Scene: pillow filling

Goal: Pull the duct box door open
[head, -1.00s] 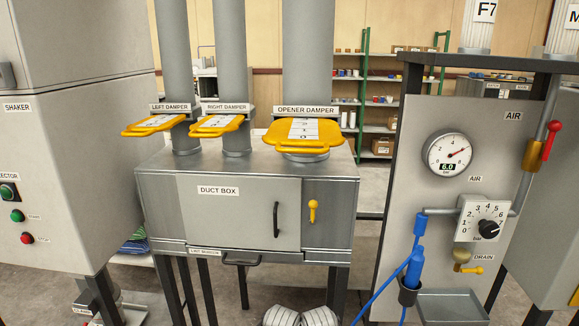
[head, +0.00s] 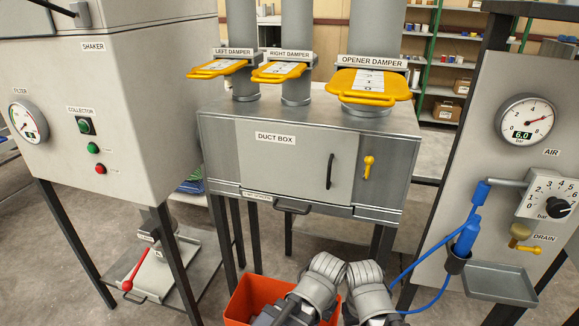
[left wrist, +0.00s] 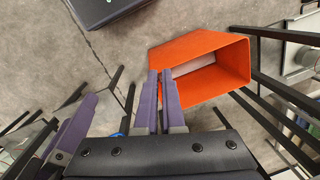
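The duct box (head: 387,185) is a grey metal box on legs in the middle of the head view. Its door (head: 290,165) carries the DUCT BOX label and looks closed and flush. A dark vertical handle (head: 330,171) is on the door's right side, with a small yellow latch (head: 368,167) to its right. Both my arms are low at the bottom of the head view, well below the box, with gripper tips hidden. In the left wrist view my left gripper (left wrist: 158,100) has its purple fingers close together, holding nothing. What looks like my right gripper (left wrist: 75,128) shows at the left.
An orange bin (head: 249,301) stands beside my arms and shows in the left wrist view (left wrist: 185,56). Yellow damper plates (head: 370,86) sit above the box. The shaker cabinet (head: 150,110) is at left, the air panel (head: 490,120) at right. A drawer handle (head: 291,208) juts below the door.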

